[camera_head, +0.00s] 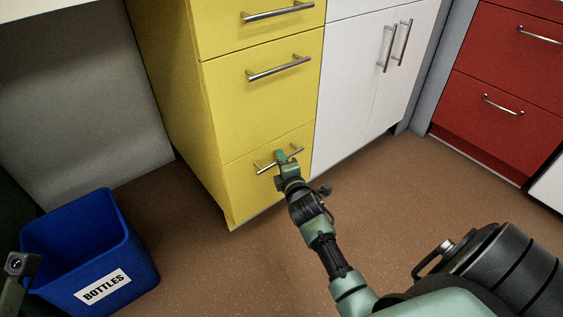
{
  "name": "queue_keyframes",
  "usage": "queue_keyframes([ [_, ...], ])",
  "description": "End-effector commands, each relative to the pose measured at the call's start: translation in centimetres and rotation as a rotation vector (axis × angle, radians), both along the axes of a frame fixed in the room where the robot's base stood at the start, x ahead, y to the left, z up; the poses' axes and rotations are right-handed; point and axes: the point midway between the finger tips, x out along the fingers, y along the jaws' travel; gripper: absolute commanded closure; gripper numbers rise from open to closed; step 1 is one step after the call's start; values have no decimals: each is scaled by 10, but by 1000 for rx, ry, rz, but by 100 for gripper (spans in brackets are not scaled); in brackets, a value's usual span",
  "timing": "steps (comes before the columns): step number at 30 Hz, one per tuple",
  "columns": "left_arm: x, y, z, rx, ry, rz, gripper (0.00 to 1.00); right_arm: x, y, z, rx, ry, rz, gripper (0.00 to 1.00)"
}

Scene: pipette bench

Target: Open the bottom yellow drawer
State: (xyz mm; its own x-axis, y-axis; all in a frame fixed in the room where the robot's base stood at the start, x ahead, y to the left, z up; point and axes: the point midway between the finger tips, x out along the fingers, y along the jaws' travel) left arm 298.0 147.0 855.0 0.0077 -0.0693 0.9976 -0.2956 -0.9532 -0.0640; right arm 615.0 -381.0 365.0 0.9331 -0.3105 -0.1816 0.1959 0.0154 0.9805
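The bottom yellow drawer (240,196) is the lowest front of the yellow cabinet and looks closed, flush with the fronts above it. Its metal bar handle (264,169) runs across the upper part of the front. My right gripper (282,156) is at the middle of this handle and covers part of it. I cannot tell whether its fingers are closed round the bar. A small part of my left arm (20,265) shows at the lower left edge; its fingers cannot be made out.
A blue bin (135,262) labelled BOTTLES stands on the brown floor at the left. Two more yellow drawers (225,80) sit above. White doors (345,90) and red drawers (490,70) are to the right. The floor before the yellow cabinet is clear.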

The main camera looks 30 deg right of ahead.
Motion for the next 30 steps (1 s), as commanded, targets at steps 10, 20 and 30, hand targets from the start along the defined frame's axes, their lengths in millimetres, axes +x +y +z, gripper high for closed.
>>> queue_keyframes([
  [10,0,0,0,0,0,0,64,0,0,0,0,0,0,100],
  [20,0,0,0,0,0,-1,64,-1,0,0,0,1,0,100],
  [30,0,0,0,0,1,-1,64,-1,0,0,0,1,0,100],
])
